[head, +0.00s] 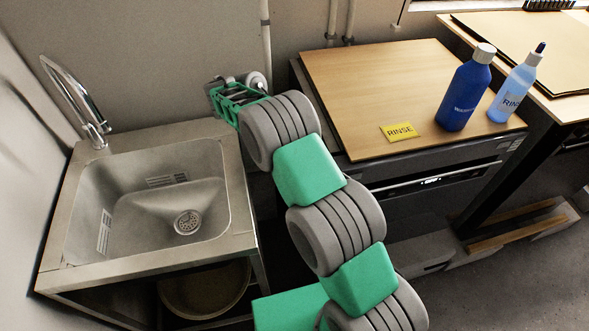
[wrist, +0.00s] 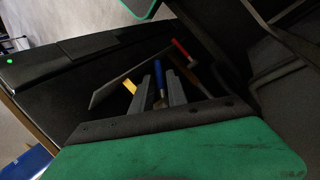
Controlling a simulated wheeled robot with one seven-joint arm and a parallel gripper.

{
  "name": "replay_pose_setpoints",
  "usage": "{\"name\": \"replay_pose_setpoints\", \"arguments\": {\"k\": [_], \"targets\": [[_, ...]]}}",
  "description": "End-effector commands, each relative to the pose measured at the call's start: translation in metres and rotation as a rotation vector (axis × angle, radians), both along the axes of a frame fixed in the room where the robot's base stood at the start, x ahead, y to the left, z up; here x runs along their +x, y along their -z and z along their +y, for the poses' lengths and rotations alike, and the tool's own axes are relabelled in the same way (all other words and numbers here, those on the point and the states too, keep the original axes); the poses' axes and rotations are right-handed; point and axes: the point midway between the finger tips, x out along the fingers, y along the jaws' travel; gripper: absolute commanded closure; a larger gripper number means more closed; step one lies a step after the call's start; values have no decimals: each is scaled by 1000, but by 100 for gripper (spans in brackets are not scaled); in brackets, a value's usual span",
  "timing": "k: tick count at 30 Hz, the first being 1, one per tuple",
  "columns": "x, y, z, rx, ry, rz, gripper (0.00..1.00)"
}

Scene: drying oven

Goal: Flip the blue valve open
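The blue valve handle (wrist: 158,70) shows in the wrist view as a narrow upright blue bar. My gripper (wrist: 159,86) has its two grey fingers on either side of this bar, with a visible gap between them, so it looks open around the handle. I cannot tell whether either finger touches it. A yellow handle (wrist: 129,86) is just left of the fingers and a red handle (wrist: 181,47) is up to the right. In the head view my gripper (head: 236,94) is by the wall behind the sink, and the valves cannot be made out there.
A steel sink (head: 92,245) with a tap (head: 88,112) stands at left. A dark oven (head: 433,183) with a wooden top (head: 365,85) stands at right, bearing a RINSE card (head: 401,132), a blue bottle (head: 465,90) and a rinse bottle (head: 513,92). The space between sink and oven is narrow.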

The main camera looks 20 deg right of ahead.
Motion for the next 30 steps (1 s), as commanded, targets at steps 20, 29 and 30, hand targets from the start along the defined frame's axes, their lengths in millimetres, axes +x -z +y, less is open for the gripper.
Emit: {"name": "replay_pose_setpoints", "arguments": {"k": [20,29,30], "targets": [[-4,10,-5,1,0,-1,100],[-4,10,-4,1,0,-1,100],[-4,10,-4,1,0,-1,100]]}}
